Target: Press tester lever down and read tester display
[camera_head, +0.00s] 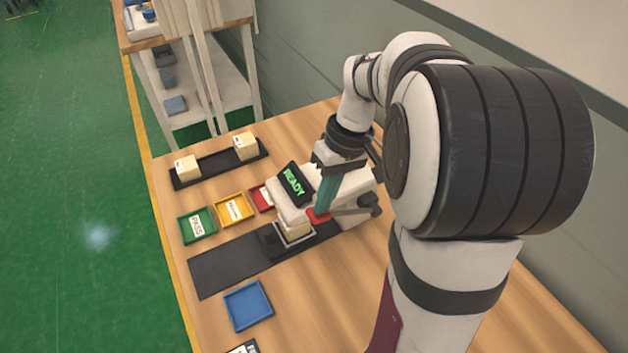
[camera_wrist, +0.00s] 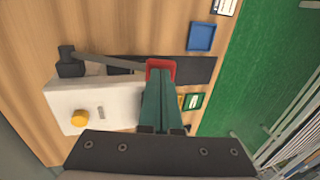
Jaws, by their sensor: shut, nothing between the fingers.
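In the wrist view the tester body (camera_wrist: 92,98) shows a yellow knob (camera_wrist: 79,119) on top. Its lever has a grey arm (camera_wrist: 112,62) and a red end pad (camera_wrist: 160,65), also visible in the head view (camera_head: 319,216). My gripper (camera_head: 322,207) is shut and empty, pointing down with its green fingertips at the red pad; I cannot tell whether they touch. A beige block (camera_head: 294,231) sits in the fixture under the tester's dark press head.
Green (camera_head: 197,225), yellow (camera_head: 235,208) and red (camera_head: 262,197) trays stand left of the tester. A blue tray (camera_head: 248,306) lies nearer. A black rack (camera_head: 213,165) at the back holds two beige blocks. A black mat (camera_head: 222,271) extends left from the fixture.

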